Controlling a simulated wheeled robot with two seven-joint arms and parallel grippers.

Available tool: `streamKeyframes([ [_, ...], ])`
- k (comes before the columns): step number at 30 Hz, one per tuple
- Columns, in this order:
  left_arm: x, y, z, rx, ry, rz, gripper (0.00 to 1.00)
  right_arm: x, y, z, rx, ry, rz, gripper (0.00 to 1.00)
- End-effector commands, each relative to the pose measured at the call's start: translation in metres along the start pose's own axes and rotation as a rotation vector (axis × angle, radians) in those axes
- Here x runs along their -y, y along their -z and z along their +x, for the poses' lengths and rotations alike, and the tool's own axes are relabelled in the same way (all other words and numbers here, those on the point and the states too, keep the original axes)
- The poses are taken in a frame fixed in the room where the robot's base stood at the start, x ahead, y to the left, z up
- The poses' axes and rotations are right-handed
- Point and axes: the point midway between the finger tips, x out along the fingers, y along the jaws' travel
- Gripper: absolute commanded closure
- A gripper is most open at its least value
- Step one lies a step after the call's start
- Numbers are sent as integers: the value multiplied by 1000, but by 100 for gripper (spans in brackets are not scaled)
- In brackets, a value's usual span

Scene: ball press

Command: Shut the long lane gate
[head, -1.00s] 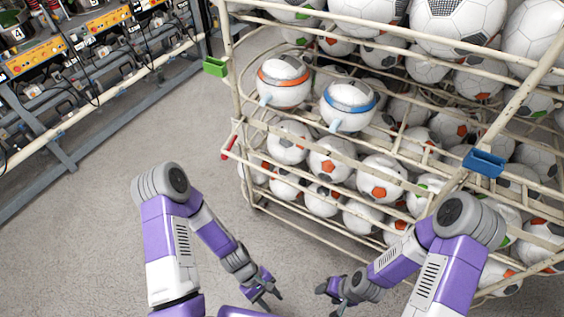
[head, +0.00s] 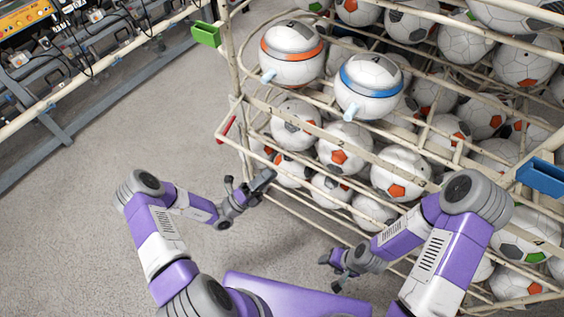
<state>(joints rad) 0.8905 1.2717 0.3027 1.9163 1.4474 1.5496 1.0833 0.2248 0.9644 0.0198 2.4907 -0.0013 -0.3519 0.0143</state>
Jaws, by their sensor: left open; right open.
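The cream wire rack (head: 240,140) full of soccer balls stands ahead and to the right. A red grip (head: 226,129) sits on a cream bar end at the rack's near left corner. I cannot tell for certain which bar is the long lane gate, or whether it is open. My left gripper (head: 249,185) is open and empty, in front of the rack's left end, below and right of the red grip. My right gripper (head: 329,273) is open and empty, low in front of the rack, apart from it.
Two white round devices, one orange-banded (head: 291,52) and one blue-banded (head: 368,86), sit at the rack's front. A green block (head: 206,34) and a blue block (head: 541,178) are on the rack. A machine bench (head: 60,95) stands upper left. Grey floor between is clear.

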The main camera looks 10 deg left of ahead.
Motion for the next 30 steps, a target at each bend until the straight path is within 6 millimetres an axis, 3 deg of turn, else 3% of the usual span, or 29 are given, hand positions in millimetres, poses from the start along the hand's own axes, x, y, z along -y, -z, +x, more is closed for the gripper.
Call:
streamKeyframes([
  [10, 0, 2, 52, -6, 1, 1, 58, -1, 0, 3, 0, 0, 0, 43],
  [22, 0, 2, 62, -6, -2, 1, 58, -1, 0, 4, 0, 0, 0, 43],
  [30, 0, 2, 61, -6, -1, 1, 99, -1, 0, 4, 0, 0, 0, 43],
])
